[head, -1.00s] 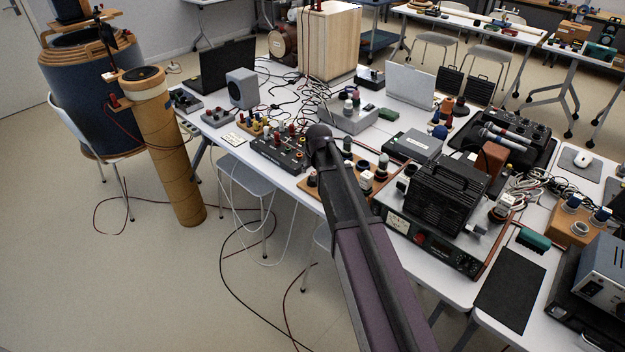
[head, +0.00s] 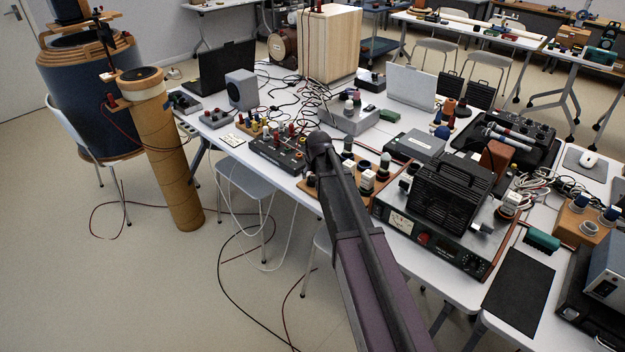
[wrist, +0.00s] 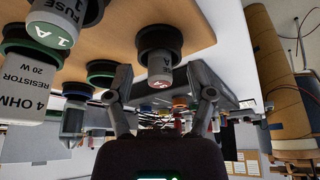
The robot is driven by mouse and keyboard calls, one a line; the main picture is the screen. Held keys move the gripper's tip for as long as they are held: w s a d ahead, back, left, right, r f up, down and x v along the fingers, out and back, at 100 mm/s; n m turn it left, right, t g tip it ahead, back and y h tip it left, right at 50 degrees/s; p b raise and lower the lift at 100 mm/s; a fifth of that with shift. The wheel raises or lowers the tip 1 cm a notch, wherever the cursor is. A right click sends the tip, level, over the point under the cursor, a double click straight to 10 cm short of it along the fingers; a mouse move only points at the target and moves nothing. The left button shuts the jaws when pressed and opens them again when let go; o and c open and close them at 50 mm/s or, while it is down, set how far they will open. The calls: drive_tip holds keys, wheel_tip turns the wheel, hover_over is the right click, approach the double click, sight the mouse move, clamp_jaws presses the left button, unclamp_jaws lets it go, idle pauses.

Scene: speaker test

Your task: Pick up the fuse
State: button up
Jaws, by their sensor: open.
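In the wrist view a small grey-white cylinder with a marked end (wrist: 160,72), apparently a fuse, sits in a round black holder on a wooden board (wrist: 122,40). My gripper (wrist: 161,86) is open, with one finger on each side of this cylinder; I cannot tell whether they touch it. A second cylinder, labelled FUSE 1 A (wrist: 57,20), stands at the upper left of the wrist view. In the head view my arm reaches to the wooden board (head: 312,188) on the table, and my fingers are hidden.
A cylinder labelled 4 OHM RESISTOR (wrist: 22,90) stands near the fuses. In the head view a black power unit (head: 447,195) is right of the board, and a black terminal box (head: 275,155) is left of it.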

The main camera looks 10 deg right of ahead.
sight(313, 174)
idle(0.3)
clamp_jaws()
drive_tip(key=shift+r, duration=0.1)
wheel_tip(313, 174, up, 4)
drive_tip(key=p, duration=0.4)
drive_tip(key=s+a+p, duration=0.1)
drive_tip(key=s+a, duration=0.1)
drive_tip(key=s, duration=1.4)
drive_tip(key=shift+a+r, duration=0.25)
drive_tip(key=shift+r, duration=0.15)
drive_tip(key=shift+w, duration=0.1)
